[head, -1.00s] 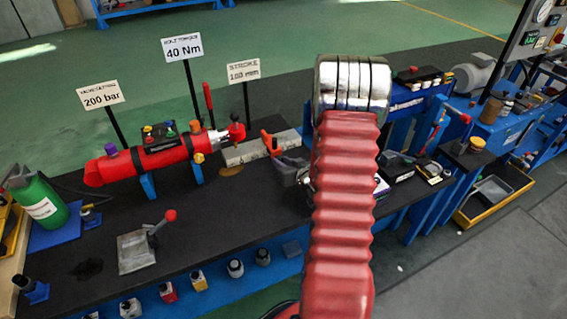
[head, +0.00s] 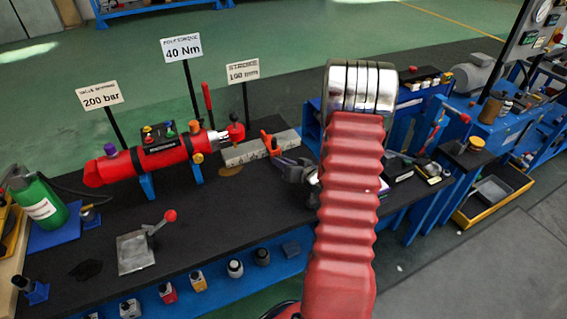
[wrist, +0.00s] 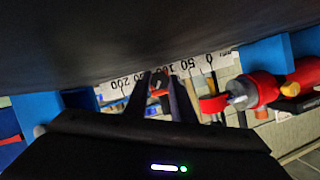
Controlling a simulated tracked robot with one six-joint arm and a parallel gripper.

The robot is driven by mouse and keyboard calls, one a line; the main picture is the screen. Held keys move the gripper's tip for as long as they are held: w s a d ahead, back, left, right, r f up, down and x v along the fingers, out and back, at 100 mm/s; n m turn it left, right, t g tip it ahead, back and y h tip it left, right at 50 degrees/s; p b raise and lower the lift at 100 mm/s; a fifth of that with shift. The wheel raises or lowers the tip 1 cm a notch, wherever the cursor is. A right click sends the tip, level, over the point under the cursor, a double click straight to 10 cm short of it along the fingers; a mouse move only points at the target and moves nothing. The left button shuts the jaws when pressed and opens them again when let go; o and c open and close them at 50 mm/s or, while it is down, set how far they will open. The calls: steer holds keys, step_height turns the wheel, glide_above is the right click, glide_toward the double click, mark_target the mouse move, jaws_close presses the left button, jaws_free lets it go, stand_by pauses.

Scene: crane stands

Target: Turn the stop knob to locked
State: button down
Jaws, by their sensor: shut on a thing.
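The red stop knob (head: 268,142) sits on the pale scale bar (head: 245,151), at its right part. In the wrist view a red-orange piece of the knob (wrist: 159,88) shows between my two dark fingers. My gripper (head: 276,152) is shut on the knob, coming from the right and front. It also shows in the wrist view (wrist: 160,80), where the scale bar (wrist: 200,66) appears upside down with its numbers. My red arm sleeve hides part of the bench to the right. The knob's locked or unlocked marking cannot be read.
A red cylinder (head: 165,157) with coloured knobs and a rod ending in a red piece (head: 236,131) lies left of the scale bar. A lever plate (head: 136,250) is on the front bench. Sign posts stand behind. The black bench middle (head: 225,215) is clear.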

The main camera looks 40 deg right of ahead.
steer(key=c, duration=1.5)
jaws_free()
steer(key=shift+s, duration=0.1)
steer(key=v, duration=1.3)
steer(key=shift+s+r, duration=0.15)
steer(key=shift+s, duration=0.15)
